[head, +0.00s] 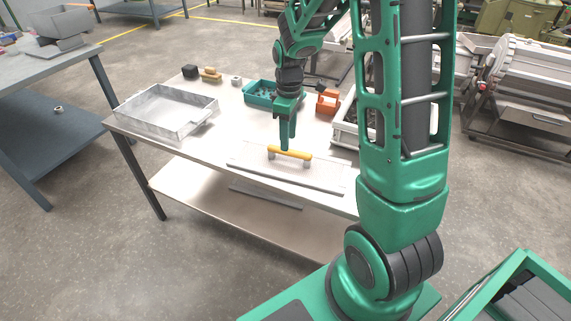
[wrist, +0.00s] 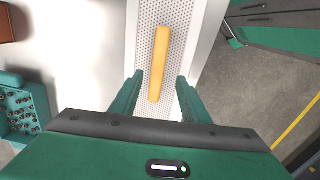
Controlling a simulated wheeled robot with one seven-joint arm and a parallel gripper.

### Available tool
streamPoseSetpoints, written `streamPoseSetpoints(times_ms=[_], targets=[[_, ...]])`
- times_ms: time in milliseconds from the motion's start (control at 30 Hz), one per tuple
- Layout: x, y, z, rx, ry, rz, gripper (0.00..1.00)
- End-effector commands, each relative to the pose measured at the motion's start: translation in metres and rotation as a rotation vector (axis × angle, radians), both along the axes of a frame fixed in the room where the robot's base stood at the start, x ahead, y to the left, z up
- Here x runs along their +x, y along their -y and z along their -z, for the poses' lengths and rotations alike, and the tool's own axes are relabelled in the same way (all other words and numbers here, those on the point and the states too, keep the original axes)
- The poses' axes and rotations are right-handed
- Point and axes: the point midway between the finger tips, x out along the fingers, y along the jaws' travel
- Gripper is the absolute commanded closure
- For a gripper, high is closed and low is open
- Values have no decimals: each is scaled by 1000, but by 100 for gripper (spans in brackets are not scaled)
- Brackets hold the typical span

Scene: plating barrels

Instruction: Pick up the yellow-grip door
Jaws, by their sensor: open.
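The yellow-grip door is a flat, pale perforated panel (head: 240,158) with a yellow bar handle (head: 290,152) on top. It lies on the metal table near its front edge. In the wrist view the yellow handle (wrist: 159,62) runs lengthwise over the perforated panel (wrist: 178,50). My gripper (head: 288,146) points down just above the handle. In the wrist view my gripper (wrist: 158,84) is open, with one finger on each side of the handle's near end. I see no contact between the fingers and the handle.
A teal bin (head: 262,92) of small parts, an orange object (head: 327,101) and a pale crate (head: 345,132) stand behind the door. A black block (head: 190,72) and a brush (head: 210,74) lie at the back.

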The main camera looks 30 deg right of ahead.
Motion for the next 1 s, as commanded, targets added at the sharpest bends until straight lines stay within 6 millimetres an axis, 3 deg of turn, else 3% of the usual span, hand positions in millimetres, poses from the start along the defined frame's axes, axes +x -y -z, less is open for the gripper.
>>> streamPoseSetpoints(times_ms=[333,600,933,1000], targets=[[-1,2,28,0,-1,2,58],[-2,5,64,0,-1,1,58],[-1,5,70,-1,1,1,58],[-1,5,70,-1,1,1,72]])
